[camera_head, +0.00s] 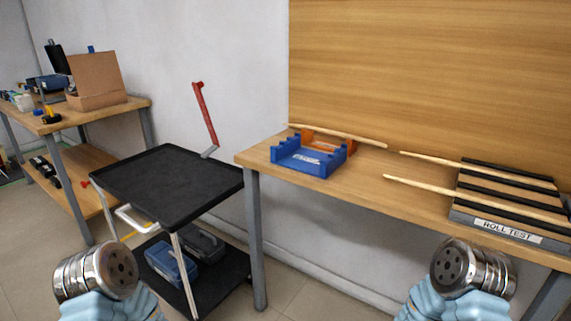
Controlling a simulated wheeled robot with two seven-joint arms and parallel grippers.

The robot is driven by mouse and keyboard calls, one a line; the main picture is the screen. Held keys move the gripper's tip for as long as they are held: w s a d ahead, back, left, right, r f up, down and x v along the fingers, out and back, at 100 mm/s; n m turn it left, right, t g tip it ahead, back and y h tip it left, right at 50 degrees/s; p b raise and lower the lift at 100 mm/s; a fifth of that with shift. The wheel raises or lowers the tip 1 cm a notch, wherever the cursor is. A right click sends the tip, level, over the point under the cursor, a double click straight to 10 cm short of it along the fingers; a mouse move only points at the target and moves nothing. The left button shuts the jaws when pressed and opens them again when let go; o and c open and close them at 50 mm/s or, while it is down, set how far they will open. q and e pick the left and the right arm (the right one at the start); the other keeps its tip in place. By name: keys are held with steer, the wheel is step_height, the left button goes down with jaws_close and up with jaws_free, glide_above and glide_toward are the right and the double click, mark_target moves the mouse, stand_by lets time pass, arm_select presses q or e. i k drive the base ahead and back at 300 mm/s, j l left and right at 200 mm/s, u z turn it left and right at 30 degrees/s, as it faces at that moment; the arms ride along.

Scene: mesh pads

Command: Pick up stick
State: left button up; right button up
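One thin pale wooden stick (350,138) extends over the orange bracket near the back of the wooden table. Two more sticks lie on the roll test rack, one farther back (430,160) and one nearer (420,186), with their left ends sticking out past it. The rack (505,231) is grey with black bars. My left gripper (97,274) is low at the left, in front of the cart. My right gripper (462,269) is low at the right, in front of the rack. Both show a metal round end with a dark face; no fingers are discernible. Neither touches a stick.
A blue notched holder (308,161) stands before the orange bracket (330,141). A black cart (165,180) with a red-handled lever (204,112) stands left of the table (375,195). Another table with boxes (95,82) is at far left. A wooden panel (430,70) rises behind the table.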

mark_target(434, 189)
steer(key=i+z, duration=0.25)
steer(key=z, duration=0.15)
steer(key=i+j+z, duration=0.1)
steer(key=i+z, duration=0.25)
steer(key=i+j+z, duration=0.15)
steer(key=z, duration=0.25)
